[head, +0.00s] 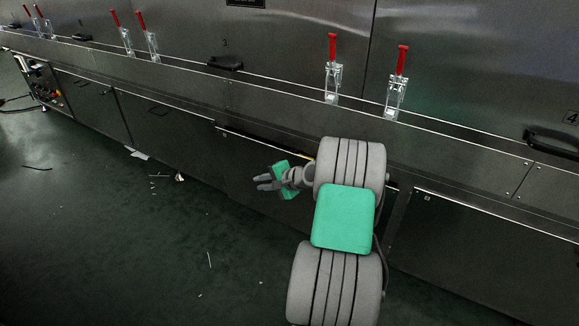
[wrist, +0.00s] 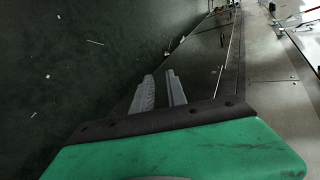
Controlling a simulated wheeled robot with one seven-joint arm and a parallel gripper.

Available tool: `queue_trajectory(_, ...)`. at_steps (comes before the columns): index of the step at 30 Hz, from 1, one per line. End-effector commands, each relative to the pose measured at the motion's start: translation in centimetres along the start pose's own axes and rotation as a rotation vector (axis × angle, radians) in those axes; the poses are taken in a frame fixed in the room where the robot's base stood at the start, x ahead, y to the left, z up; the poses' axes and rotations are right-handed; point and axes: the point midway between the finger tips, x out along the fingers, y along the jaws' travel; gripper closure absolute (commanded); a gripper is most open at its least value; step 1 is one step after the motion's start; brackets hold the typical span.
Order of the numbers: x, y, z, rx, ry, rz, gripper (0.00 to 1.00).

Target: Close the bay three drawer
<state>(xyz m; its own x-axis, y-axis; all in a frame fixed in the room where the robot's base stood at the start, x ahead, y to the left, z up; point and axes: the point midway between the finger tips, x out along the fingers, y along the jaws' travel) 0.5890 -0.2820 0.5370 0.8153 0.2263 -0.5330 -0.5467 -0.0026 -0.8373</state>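The bay three drawer front (head: 245,165) is the dark lower panel below the small "3" mark in the head view. A pale line runs along its top edge, and my arm hides its right part. I cannot tell how far it stands out from the machine. My gripper (head: 259,182) is in front of this panel, its grey fingers pointing left along it. In the wrist view the two fingers (wrist: 159,91) stand a little apart with nothing between them. A dark panel face (wrist: 203,58) lies beyond and right of them; contact is not visible.
Red-handled clamps (head: 332,70) and a black handle (head: 223,64) are on the machine above. Another lower panel (head: 160,128) with a handle lies to the left. The dark green floor (head: 110,240) is open at lower left, with small scraps on it.

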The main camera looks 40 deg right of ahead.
Motion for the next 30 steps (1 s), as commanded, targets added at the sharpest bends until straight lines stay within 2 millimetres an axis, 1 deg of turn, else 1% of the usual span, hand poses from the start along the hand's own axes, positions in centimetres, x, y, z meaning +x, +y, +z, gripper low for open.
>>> queue_trajectory(1, -1.5, 1.6, -4.4, 0.156, 0.039, -0.098, 0.82)
queue_trajectory(3, -3.5, 3.0, -8.6, 0.323, 0.071, -0.235, 0.82)
queue_trajectory(5, -5.0, 3.9, -10.8, 0.417, 0.086, -0.318, 0.82)
queue_trajectory(7, -6.1, 4.6, -12.3, 0.48, 0.095, -0.376, 0.82)
queue_trajectory(9, -6.3, 4.8, -12.8, 0.505, 0.096, -0.402, 0.82)
queue_trajectory(11, -5.9, 4.8, -13.0, 0.512, 0.095, -0.409, 0.82)
queue_trajectory(14, -4.3, 4.4, -13.3, 0.51, 0.095, -0.407, 0.82)
queue_trajectory(18, -1.7, 3.4, -13.8, 0.507, 0.095, -0.406, 0.82)
queue_trajectory(22, 0.0, 2.6, -14.2, 0.508, 0.096, -0.406, 0.82)
queue_trajectory(25, 0.5, 2.3, -14.3, 0.509, 0.098, -0.405, 0.82)
queue_trajectory(30, 0.5, 2.1, -14.4, 0.509, 0.098, -0.405, 0.82)
